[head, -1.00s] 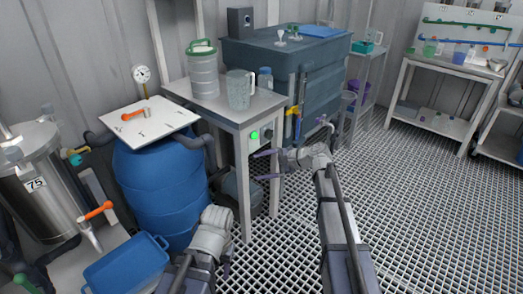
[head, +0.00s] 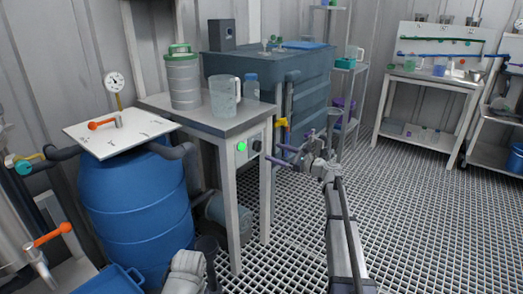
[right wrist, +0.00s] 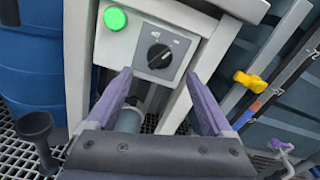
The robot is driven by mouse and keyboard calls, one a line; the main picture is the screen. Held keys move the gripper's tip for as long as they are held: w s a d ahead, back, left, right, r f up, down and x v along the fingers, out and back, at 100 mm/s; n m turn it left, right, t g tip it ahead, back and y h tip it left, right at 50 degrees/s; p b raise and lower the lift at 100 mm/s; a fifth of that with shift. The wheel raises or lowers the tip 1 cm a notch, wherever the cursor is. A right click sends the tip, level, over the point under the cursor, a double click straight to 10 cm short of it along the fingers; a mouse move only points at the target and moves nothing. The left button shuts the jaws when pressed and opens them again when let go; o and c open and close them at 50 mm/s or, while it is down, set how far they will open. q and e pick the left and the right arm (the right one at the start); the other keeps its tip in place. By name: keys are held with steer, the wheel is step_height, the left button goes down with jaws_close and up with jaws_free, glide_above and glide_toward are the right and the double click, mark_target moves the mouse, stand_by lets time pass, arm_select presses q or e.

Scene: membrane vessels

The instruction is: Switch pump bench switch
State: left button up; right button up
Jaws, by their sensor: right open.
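The pump bench switch (right wrist: 160,53) is a black rotary knob on a grey plate, set on the bench's front panel. In the head view the switch (head: 256,146) shows small, right of a round green light (head: 241,147). The green light (right wrist: 115,19) is lit in the right wrist view too. My right gripper (head: 270,152) is open and empty in front of the switch. In the right wrist view its purple fingers (right wrist: 158,76) stand apart, tips just below the knob on either side, with no visible contact. Part of my left arm shows at the bottom; its jaws cannot be made out.
The pump bench (head: 215,120) carries a green-lidded canister (head: 182,80) and a clear jug (head: 225,97). A blue barrel (head: 135,210) stands left. A blue-grey tank (head: 265,72) with pipes and a yellow valve handle (right wrist: 250,80) is right of the switch. Grating floor is open at right.

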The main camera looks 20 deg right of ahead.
mark_target(258, 146)
steer(key=x, duration=0.7)
steer(key=shift+c, duration=0.4)
